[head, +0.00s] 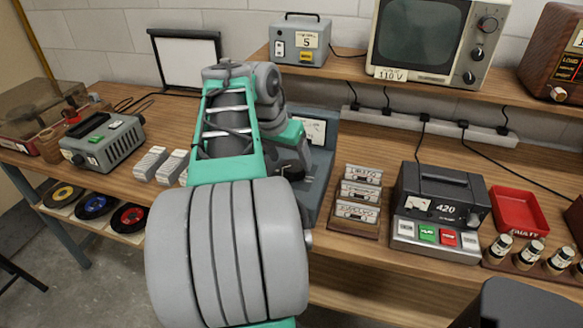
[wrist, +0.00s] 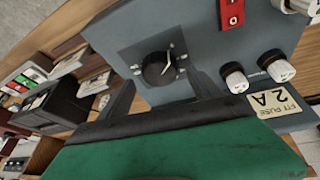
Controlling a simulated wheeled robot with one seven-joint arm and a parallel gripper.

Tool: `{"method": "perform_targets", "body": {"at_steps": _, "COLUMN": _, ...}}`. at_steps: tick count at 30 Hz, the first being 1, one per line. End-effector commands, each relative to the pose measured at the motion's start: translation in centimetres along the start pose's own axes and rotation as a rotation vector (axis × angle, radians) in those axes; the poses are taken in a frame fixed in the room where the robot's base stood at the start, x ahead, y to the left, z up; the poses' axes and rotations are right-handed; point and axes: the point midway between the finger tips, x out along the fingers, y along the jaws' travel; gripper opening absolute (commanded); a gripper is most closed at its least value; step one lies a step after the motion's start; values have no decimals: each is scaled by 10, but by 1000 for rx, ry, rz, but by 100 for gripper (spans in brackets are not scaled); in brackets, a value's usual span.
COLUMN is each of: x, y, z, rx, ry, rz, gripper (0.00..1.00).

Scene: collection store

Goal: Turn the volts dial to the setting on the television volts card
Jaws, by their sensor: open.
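The television (head: 425,38) stands on the raised shelf, and the volts card (head: 391,75) at its lower left reads 110 V. The blue-grey instrument unit (head: 325,155) with a meter stands on the bench, largely hidden behind my arm in the head view. In the wrist view, its panel (wrist: 205,45) carries a round black dial (wrist: 157,69) with a pale pointer mark; the scale is too small to read. My gripper (wrist: 162,88) is open, its two dark fingers apart on either side of the dial's near edge. I cannot tell whether they touch it.
Fuse holders (wrist: 236,78), a 2 A fuse label (wrist: 274,101) and a red switch (wrist: 232,12) sit close beside the dial. A cassette rack (head: 352,218) and a dark 420 unit (head: 440,205) stand right of the instrument. A red tray (head: 520,210) lies farther right.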

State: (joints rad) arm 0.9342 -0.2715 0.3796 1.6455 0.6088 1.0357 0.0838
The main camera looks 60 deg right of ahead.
Motion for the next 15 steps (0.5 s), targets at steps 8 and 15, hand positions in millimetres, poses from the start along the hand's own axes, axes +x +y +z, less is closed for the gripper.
{"method": "perform_targets", "body": {"at_steps": 8, "x": 29, "y": 0, "z": 0, "rx": -1, "ry": 1, "rz": -2, "gripper": 74}}
{"method": "perform_targets", "body": {"at_steps": 15, "x": 28, "y": -1, "z": 0, "rx": -2, "ry": 1, "rz": -2, "gripper": 70}}
